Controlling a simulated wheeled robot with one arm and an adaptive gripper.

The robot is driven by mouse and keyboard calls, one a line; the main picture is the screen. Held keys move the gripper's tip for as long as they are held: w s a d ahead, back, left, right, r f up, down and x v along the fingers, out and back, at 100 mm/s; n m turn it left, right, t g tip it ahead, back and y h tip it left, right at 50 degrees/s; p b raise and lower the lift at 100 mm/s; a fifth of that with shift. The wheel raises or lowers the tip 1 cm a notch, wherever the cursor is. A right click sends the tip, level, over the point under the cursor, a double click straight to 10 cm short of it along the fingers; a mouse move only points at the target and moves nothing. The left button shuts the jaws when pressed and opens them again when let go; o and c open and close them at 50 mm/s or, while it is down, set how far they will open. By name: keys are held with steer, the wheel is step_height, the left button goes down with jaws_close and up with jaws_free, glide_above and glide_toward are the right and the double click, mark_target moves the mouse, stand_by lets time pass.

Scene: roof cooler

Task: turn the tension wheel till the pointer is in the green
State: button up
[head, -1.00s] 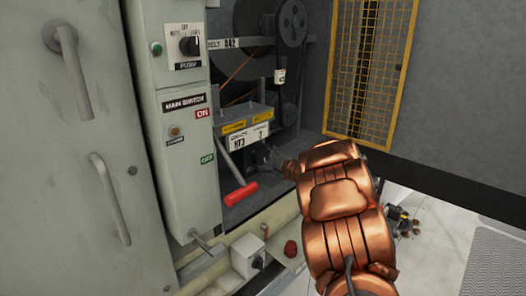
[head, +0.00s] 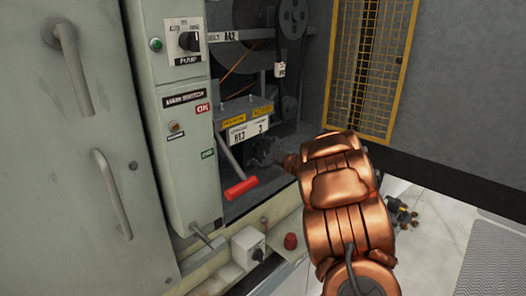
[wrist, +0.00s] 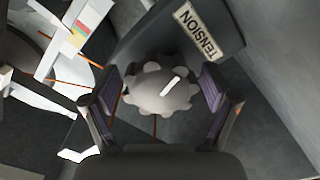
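The tension wheel (wrist: 152,88) is a grey knob with a scalloped rim and a white mark, below a "TENSION" label (wrist: 197,30) in the wrist view. My gripper (wrist: 160,92) is open, with one finger on each side of the wheel. Small gaps seem to show between the pads and the rim. A strip with red, yellow and green bands (wrist: 82,28) is at the upper left of the wrist view; I cannot make out its pointer. In the head view my gripper (head: 268,152) is inside the cabinet recess, and the wheel cannot be made out.
A red-handled lever (head: 241,187) sticks out left of my gripper. A belt pulley (head: 292,18) is above, and a yellow-framed mesh (head: 368,65) is at the right.

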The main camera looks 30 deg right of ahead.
steer(key=v, duration=1.2)
stand_by(0.6)
